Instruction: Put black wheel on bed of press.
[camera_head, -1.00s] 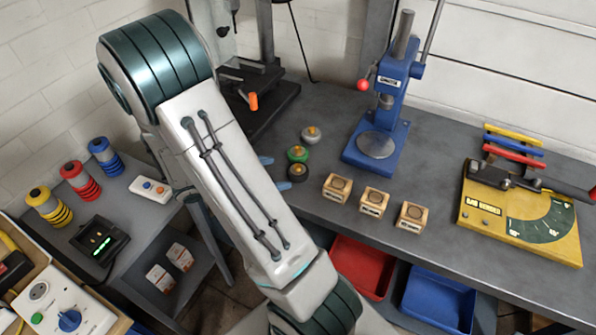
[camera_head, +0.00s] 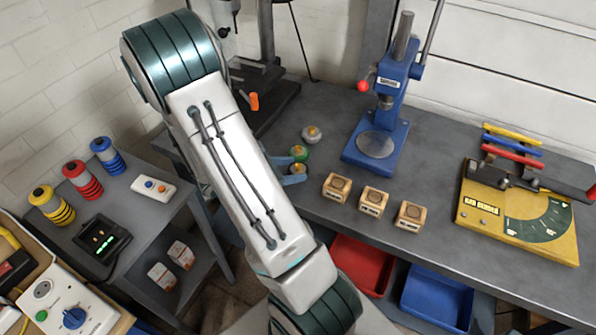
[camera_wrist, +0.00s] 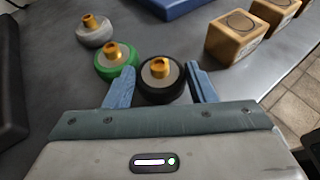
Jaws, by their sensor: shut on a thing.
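The black wheel (camera_wrist: 162,80), with a brass hub, sits between the two blue fingers of my gripper (camera_wrist: 160,88) in the wrist view. The jaws are shut on it, and it appears at bench level. In the head view the black wheel (camera_head: 297,169) is partly hidden by the gripper (camera_head: 292,177). The blue press (camera_head: 392,90) stands farther back and to the right. Its bed, a round silver plate (camera_head: 376,144) on a blue base, is bare.
A green wheel (camera_head: 299,153) stands close beside the black one, with a grey wheel (camera_head: 312,134) behind it. Several wooden blocks (camera_head: 374,200) stand in a row to the right. A yellow gauge board (camera_head: 515,220) is at the far right. Bench between wheels and press is clear.

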